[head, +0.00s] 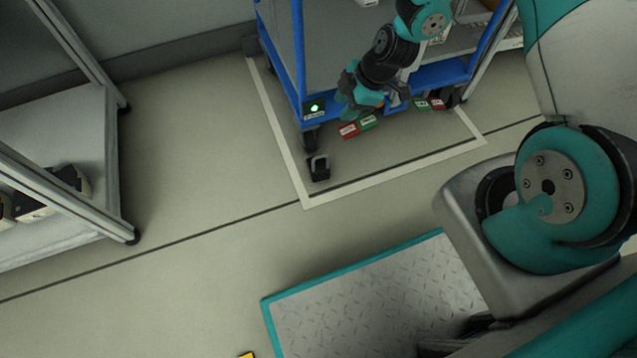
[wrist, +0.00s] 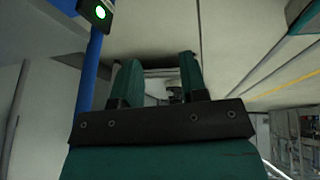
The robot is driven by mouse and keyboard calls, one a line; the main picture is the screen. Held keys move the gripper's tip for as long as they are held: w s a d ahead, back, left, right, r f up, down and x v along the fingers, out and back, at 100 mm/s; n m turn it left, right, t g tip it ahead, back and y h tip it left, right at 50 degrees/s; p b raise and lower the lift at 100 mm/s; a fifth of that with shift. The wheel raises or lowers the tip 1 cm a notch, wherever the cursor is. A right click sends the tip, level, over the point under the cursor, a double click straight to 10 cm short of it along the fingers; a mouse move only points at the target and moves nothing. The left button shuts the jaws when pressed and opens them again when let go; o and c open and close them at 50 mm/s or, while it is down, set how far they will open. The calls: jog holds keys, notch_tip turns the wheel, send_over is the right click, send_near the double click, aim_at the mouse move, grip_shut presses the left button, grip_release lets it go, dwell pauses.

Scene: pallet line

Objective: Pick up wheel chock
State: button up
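The wheel chock (head: 319,168) appears as a small black block with a pale face on the floor. It sits just in front of the caster at the near corner of the blue cart, inside the white floor outline. My gripper (head: 357,102) is in front of the cart's lower blue rail, above and to the right of the chock in the picture, apart from it. In the wrist view its two teal fingers (wrist: 160,70) stand apart with a gap between them. A small dark shape shows in that gap, too unclear to name. My gripper holds nothing visible.
The blue cart (head: 300,50) has a box with a green light (head: 315,107) on its corner post. Red and green labels (head: 358,126) lie near its base. A grey rack (head: 60,130) stands at left. A teal-edged metal plate (head: 370,300) lies in front. Floor between is clear.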

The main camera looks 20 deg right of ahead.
jog(key=n+b, duration=0.1)
jog(key=b, duration=0.2)
send_near(320, 157)
jog(key=b+x, duration=1)
jog(key=b, duration=0.1)
jog(key=shift+w+a+f, duration=0.1)
jog(key=shift+f, duration=0.3)
jog(key=shift+r, duration=0.1)
